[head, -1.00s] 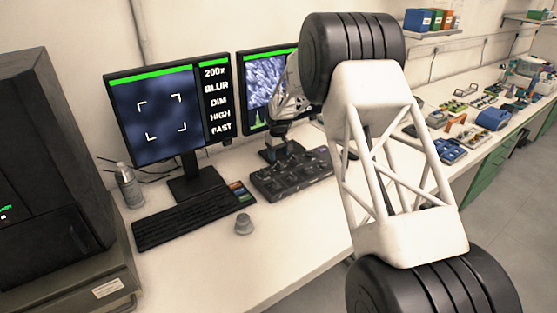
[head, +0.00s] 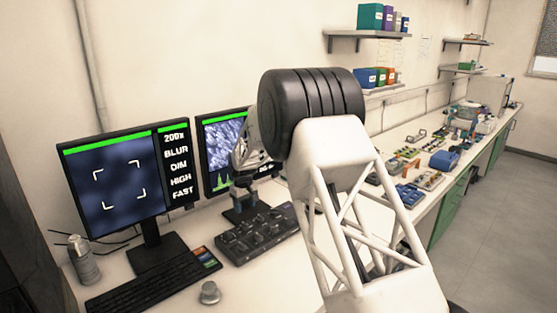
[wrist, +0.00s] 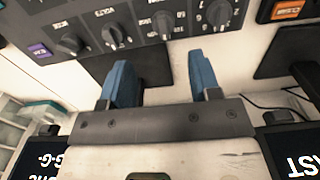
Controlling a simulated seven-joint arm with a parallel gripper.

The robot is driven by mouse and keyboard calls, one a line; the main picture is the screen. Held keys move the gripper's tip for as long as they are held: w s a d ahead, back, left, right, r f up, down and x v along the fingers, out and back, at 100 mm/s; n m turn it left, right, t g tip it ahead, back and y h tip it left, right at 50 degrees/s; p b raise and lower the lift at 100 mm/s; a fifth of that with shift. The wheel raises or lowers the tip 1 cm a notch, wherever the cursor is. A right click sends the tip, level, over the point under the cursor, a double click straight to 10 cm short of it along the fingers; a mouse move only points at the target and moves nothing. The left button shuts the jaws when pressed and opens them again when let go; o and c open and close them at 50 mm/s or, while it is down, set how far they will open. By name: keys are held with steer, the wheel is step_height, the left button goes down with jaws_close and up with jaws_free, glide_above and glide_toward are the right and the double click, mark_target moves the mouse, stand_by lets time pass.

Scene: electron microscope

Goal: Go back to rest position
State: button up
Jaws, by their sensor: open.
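My gripper (wrist: 162,82) is open and empty in the wrist view, its two blue fingers apart. Below the fingers lies the dark control panel (wrist: 140,25) with several knobs, at the top of that view. In the head view my gripper (head: 243,192) is small and partly hidden behind my arm, above the back of the control panel (head: 255,236) and in front of the right monitor. I cannot tell in the head view whether the fingers touch anything.
The left monitor (head: 118,182) and right monitor (head: 218,135) stand behind the keyboard (head: 140,290). A grey knob (head: 209,293) and a bottle (head: 82,260) are on the desk. Shelves (head: 368,34) hang on the wall. Small parts crowd the bench at right.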

steer(key=s+d+r+m+t, duration=0.1)
steer(key=s+d+r+m, duration=0.3)
steer(key=s+d+r, duration=2.05)
steer(key=s+d+f+m, duration=0.1)
steer(key=s+d, duration=0.3)
steer(key=s, duration=0.8)
steer(key=s+d+f+m+t, duration=0.1)
steer(key=s+d, duration=0.3)
steer(key=s, duration=0.8)
steer(key=s+d+m, duration=0.3)
steer(key=s+d, duration=0.2)
steer(key=s, duration=0.7)
steer(key=shift+s+f+t, duration=0.3)
steer(key=shift+s+f, duration=0.1)
